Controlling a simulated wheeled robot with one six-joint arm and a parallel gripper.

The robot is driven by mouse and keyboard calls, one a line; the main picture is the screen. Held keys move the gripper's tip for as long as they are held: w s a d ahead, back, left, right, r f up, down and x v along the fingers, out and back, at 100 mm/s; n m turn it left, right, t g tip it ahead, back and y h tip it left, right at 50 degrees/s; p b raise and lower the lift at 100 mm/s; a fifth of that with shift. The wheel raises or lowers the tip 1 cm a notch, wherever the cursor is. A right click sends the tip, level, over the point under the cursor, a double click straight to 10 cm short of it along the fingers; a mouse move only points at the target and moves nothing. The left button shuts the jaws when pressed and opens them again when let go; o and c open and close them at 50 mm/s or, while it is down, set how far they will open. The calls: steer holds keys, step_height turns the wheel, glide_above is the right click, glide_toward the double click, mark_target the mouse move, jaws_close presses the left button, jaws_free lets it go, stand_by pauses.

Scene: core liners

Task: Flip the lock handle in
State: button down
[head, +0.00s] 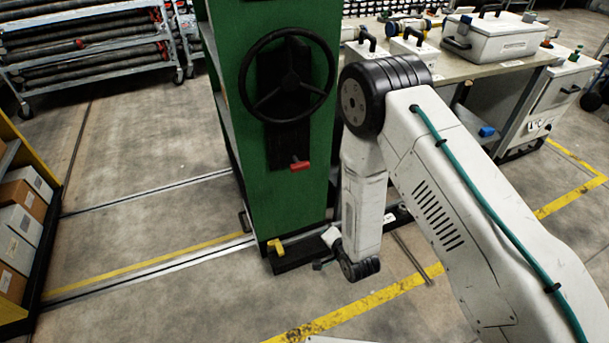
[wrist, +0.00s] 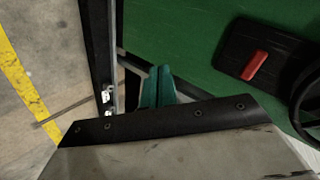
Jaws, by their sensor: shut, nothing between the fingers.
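The red lock handle (head: 300,163) sticks out from the lower end of a black plate on the green end panel (head: 285,205), below the black handwheel (head: 287,75). In the wrist view the red handle (wrist: 255,66) lies at the upper right on its black plate, with part of the handwheel (wrist: 305,100) at the right edge. My gripper (wrist: 157,75) shows two teal fingers closed together and empty. They are left of the handle in that view and apart from it. In the head view my wrist hangs low beside the panel's right edge, and the fingers cannot be made out.
A yellow piece (head: 277,246) sits on the dark base at the panel's foot. A workbench (head: 480,68) with white cases stands at the right behind my arm. A box shelf (head: 22,225) is at the left edge.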

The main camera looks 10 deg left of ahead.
mark_target(301, 168)
steer(key=w+a+r+m+t+y, duration=0.1)
steer(key=r+m+t, duration=0.1)
steer(key=r, duration=0.3)
steer(key=w+a+r+m+t+y, duration=0.1)
steer(key=w+r+m+t+y, duration=0.1)
steer(key=r+t, duration=0.2)
steer(key=shift+w+r+m+y, duration=0.3)
steer(key=shift+r+m, duration=0.1)
steer(key=shift+r, duration=0.15)
steer(key=shift+w+a, duration=0.1)
steer(key=x, duration=1.3)
steer(key=shift+w+a, duration=0.2)
steer(key=shift+w, duration=0.15)
